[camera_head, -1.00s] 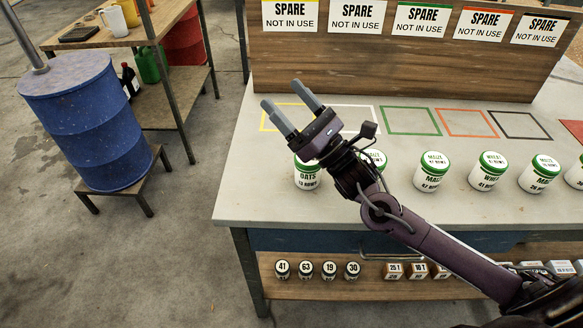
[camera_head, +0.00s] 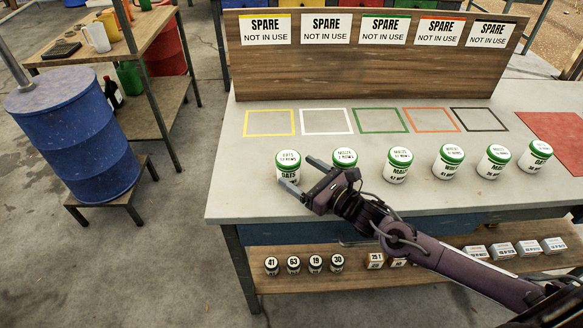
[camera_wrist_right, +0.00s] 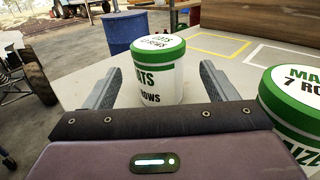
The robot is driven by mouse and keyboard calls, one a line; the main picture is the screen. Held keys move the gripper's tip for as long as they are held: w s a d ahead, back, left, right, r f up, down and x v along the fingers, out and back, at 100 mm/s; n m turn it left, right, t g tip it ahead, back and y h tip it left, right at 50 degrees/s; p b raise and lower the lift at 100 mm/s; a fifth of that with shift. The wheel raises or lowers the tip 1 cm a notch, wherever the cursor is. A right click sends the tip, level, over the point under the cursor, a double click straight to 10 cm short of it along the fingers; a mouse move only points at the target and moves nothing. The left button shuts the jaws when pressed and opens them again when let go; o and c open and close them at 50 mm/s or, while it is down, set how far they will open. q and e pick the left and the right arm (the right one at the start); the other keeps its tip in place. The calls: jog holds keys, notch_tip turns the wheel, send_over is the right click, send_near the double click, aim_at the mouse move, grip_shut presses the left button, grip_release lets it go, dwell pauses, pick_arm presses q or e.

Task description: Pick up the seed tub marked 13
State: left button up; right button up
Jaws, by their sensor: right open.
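The seed tub labelled OATS (camera_head: 287,162) is white with a green lid and stands upright at the left end of the row on the bench. Its front label read 13 ROWS a second ago; now my finger covers the number. My right gripper (camera_head: 294,172) is open, with its fingers at bench height around the tub. In the right wrist view the OATS tub (camera_wrist_right: 156,75) stands between the two spread fingers (camera_wrist_right: 158,88), with a gap visible on the left. My left gripper is not in view.
A MAIZE 7 ROWS tub (camera_wrist_right: 293,105) stands close on the right of my gripper; it also shows in the head view (camera_head: 344,156). More green-lidded tubs (camera_head: 397,165) continue rightward. Coloured outlines (camera_head: 270,123) and a SPARE sign board are behind. A blue barrel (camera_head: 75,140) stands left.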

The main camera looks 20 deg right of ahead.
aim_at(283, 161)
jog(key=p+x, duration=0.1)
jog(key=x, duration=0.4)
jog(key=shift+w+a+r, duration=0.1)
jog(key=shift+w+a, duration=0.1)
jog(key=shift+w, duration=0.1)
jog(key=shift+w+a, duration=0.2)
jog(key=shift+w, duration=0.15)
jog(key=shift+s, duration=0.1)
jog(key=shift+c, duration=0.5)
jog(key=c, duration=0.9)
jog(key=shift+c, duration=0.7)
jog(key=shift+r, duration=0.1)
